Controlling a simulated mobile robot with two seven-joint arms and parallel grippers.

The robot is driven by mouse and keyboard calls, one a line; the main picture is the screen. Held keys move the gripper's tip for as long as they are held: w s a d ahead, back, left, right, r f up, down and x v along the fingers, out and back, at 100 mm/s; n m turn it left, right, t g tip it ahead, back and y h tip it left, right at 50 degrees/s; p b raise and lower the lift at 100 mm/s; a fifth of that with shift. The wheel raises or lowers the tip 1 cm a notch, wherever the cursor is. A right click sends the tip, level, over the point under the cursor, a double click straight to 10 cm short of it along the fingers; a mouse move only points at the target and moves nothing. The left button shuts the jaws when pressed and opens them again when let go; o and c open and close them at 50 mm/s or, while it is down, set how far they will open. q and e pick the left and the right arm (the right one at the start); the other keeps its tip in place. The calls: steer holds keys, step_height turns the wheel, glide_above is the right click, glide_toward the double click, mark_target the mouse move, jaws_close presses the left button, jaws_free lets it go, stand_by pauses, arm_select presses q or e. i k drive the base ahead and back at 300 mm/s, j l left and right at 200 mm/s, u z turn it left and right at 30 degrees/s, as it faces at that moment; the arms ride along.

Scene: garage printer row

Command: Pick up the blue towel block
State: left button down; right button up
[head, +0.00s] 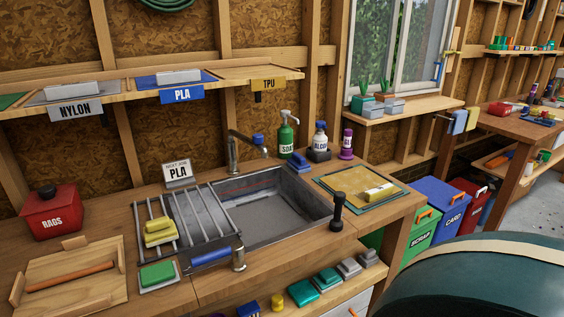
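Several blue things are in the head view, and I cannot tell for certain which is the blue towel block. A blue rounded bar (211,256) lies along the front edge of the sink rack. A blue cloth-like piece (457,122) hangs at the right end of the window shelf. A blue item (248,309) on the lower shelf is cut off by the bottom edge. Neither of my grippers is in view.
The sink basin (270,206) is empty. A metal rack (188,222) with yellow blocks stands at its left. A red RAGS box (50,213) and a wooden tray (72,275) are further left. A black-handled post (337,210) rises at the front. A large dark green rounded form (490,282) blocks the lower right.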

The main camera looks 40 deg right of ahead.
mark_target(297, 163)
steer(key=z, duration=1.55)
steer(key=i+l, duration=0.15)
steer(key=l, duration=0.25)
steer(key=i+l+u, duration=0.1)
steer(key=l, duration=0.35)
steer(key=i+l, duration=0.2)
steer(key=l, duration=0.25)
steer(key=i+l+u, duration=0.1)
steer(key=l, duration=0.3)
steer(key=i+l+u, duration=0.1)
steer(key=l, duration=0.35)
steer(key=i+l, duration=0.15)
steer(key=l, duration=0.3)
